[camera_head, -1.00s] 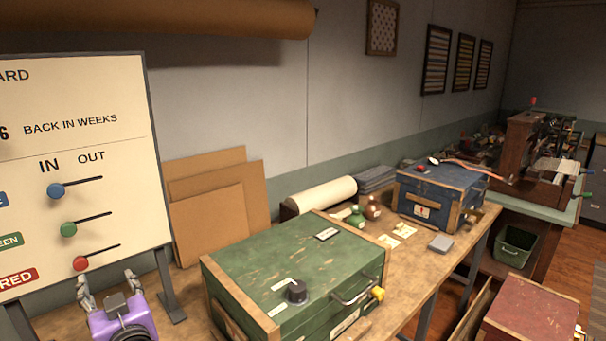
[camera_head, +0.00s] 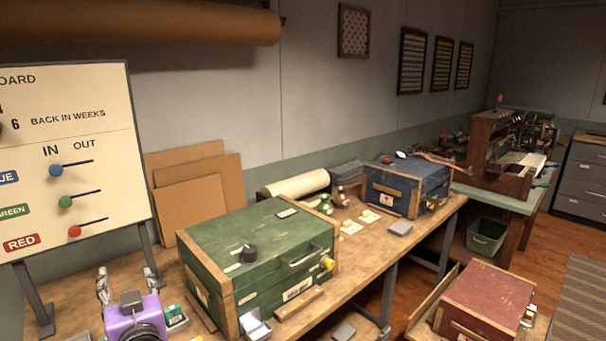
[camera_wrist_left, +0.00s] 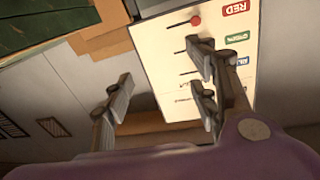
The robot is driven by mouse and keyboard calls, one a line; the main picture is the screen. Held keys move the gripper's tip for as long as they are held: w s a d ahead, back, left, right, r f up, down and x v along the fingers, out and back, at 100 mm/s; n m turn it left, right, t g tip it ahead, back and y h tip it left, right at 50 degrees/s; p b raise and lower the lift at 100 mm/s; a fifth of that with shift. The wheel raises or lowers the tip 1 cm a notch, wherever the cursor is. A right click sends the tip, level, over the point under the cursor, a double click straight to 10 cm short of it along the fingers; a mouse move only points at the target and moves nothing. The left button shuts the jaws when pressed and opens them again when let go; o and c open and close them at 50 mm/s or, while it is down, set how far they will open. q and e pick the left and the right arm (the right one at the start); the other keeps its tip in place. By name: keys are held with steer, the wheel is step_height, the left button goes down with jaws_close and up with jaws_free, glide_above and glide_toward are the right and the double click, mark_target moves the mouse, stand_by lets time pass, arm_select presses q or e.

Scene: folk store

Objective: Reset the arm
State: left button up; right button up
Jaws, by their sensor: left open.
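My left gripper (camera_head: 131,284) shows at the bottom left of the head view, purple with grey fingers. Its fingers are spread apart with nothing between them. It is in front of the lower right part of the white sign board (camera_head: 75,150), apart from it as far as I can see. The board has blue, green and red sliders, all at the IN end. In the left wrist view the open fingers (camera_wrist_left: 160,100) show with the board (camera_wrist_left: 185,70) behind them. My right gripper is not in view.
A green chest (camera_head: 255,245) stands on the workbench right of my left gripper. A blue chest (camera_head: 405,185) is further back. A red chest (camera_head: 490,295) is lower right. Cardboard sheets (camera_head: 195,190) lean on the wall. Wooden floor (camera_head: 560,240) shows at right.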

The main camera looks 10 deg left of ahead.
arm_select(q)
steer(key=w+d+f+m+t+h, duration=0.25)
steer(key=d+f+m+h, duration=0.2)
steer(key=d+f, duration=0.3)
steer(key=s+d+f+m+g+h, duration=0.1)
steer(key=s+d+f+m+h, duration=0.2)
steer(key=f, duration=0.4)
steer(key=s+d+f+g+h, duration=0.1)
steer(key=s+d+f+h, duration=0.1)
steer(key=d+f, duration=0.4)
steer(key=s+d+f+g+h, duration=0.1)
steer(key=s+d+f+g, duration=0.1)
steer(key=s+f, duration=0.7)
steer(key=s+d+f+g+h, duration=0.2)
steer(key=s+d+f, duration=0.3)
steer(key=s+f, duration=0.4)
steer(key=s+g, duration=0.1)
steer(key=s, duration=0.6)
steer(key=shift+s+f+m+p, duration=0.2)
steer(key=shift+f+m+p, duration=0.15)
steer(key=shift+f+p, duration=0.05)
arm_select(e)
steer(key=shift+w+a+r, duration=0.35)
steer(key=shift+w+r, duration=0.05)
arm_select(q)
steer(key=shift+h, duration=0.25)
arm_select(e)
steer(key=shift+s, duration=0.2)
